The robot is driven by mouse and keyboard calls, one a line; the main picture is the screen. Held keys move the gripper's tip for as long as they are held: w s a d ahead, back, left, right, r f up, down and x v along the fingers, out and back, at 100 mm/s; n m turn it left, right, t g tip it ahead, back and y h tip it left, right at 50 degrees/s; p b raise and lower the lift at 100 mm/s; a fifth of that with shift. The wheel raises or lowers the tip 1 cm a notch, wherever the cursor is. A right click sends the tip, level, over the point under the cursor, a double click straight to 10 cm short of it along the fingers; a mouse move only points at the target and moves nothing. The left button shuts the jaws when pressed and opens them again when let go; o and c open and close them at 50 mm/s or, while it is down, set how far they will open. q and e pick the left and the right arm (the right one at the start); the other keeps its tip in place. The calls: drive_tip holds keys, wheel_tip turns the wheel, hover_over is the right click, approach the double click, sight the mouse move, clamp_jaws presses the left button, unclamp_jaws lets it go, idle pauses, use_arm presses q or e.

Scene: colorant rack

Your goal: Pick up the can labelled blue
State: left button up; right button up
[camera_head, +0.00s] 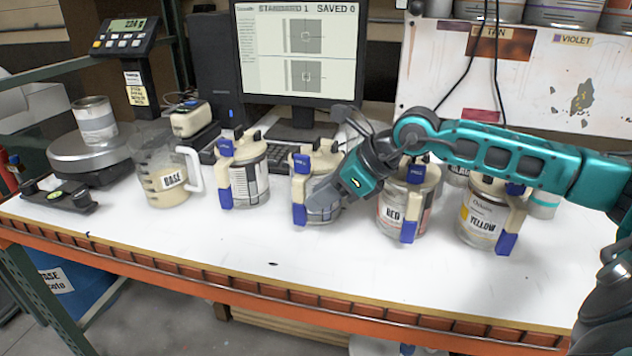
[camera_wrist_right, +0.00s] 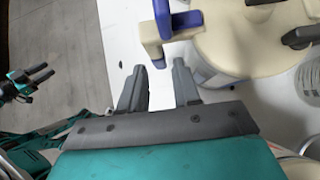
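Several cans with beige lids and blue-tipped clamps stand in a row on the white bench. My right gripper (camera_head: 322,203) is in front of the second can from the left (camera_head: 301,184) and hides much of its front. No label reading blue can be read; the leftmost can (camera_head: 248,176) has a white label too small to read. In the right wrist view, the right gripper (camera_wrist_right: 159,78) is open with nothing between its fingers. A beige can lid (camera_wrist_right: 250,40) with a blue clamp handle is just beyond the fingertips. My left gripper (camera_wrist_right: 38,76) shows small at the left, fingers apart.
To the right stand the cans marked RED (camera_head: 392,216) and YELLOW (camera_head: 482,218). To the left are a BASE pitcher (camera_head: 160,160) and a scale (camera_head: 85,152) with a can on it. A monitor (camera_head: 300,50) stands behind. The bench front is clear.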

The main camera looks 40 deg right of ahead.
drive_tip(key=shift+p+x, duration=0.4)
drive_tip(key=shift+x, duration=1.85)
drive_tip(key=shift+a+r, duration=0.1)
drive_tip(key=shift+a, duration=0.1)
clamp_jaws()
drive_tip(key=shift+r, duration=0.2)
